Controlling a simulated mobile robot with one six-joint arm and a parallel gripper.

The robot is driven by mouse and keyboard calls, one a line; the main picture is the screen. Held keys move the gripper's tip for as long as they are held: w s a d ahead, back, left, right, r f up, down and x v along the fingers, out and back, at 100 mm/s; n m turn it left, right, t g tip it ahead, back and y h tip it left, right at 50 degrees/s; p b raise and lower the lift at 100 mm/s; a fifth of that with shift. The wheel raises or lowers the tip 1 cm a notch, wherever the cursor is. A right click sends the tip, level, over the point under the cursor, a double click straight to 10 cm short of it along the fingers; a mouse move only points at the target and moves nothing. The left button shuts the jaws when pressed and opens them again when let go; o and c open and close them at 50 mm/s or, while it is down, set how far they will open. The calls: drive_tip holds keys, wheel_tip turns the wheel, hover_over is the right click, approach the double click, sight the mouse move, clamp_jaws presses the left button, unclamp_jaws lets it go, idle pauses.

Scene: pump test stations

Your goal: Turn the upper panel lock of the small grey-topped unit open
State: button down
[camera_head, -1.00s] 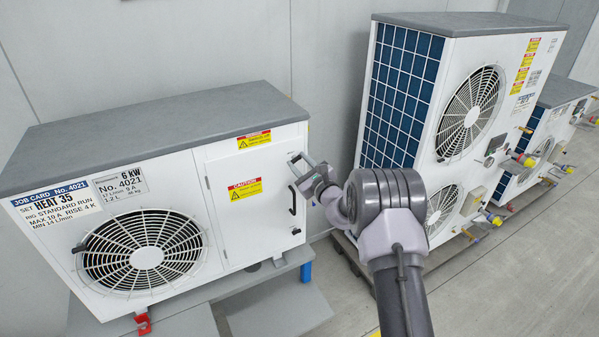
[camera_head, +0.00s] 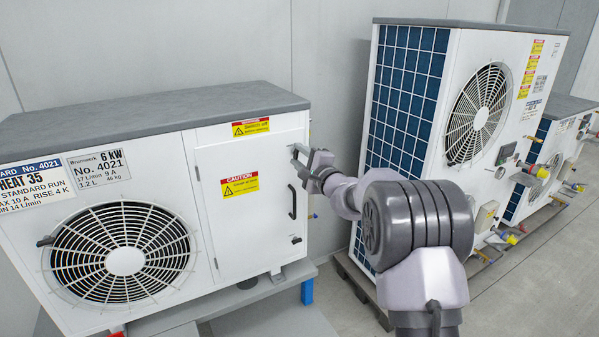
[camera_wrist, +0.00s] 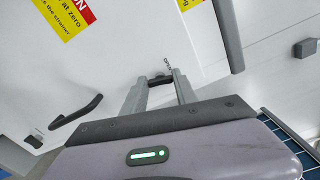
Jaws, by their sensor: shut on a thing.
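The small grey-topped unit (camera_head: 230,106) stands at the left in the head view, its white front panel (camera_head: 215,225) closed. My gripper (camera_head: 298,151) is at the panel's upper right corner. In the wrist view my gripper (camera_wrist: 160,92) is shut on the dark upper panel lock (camera_wrist: 160,79), which lies between the fingertips. The word OPEN is printed beside it. The fingers hide most of the lock in the head view, and I cannot tell its exact angle. The lower lock (camera_head: 296,240) is a small dark knob near the panel's bottom right.
A black panel handle (camera_head: 292,202) sits between the locks, and shows in the wrist view (camera_wrist: 78,112). A fan grille (camera_head: 125,261) is left of the panel. A taller unit (camera_head: 460,90) stands to the right, behind my arm. Grey floor (camera_head: 545,270) is clear at the lower right.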

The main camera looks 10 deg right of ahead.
drive_tip(key=shift+f+n+b, duration=0.15)
drive_tip(key=shift+n+b, duration=0.85)
drive_tip(key=shift+b, duration=0.7)
drive_tip(key=c, duration=1)
unclamp_jaws()
drive_tip(key=shift+o, duration=0.2)
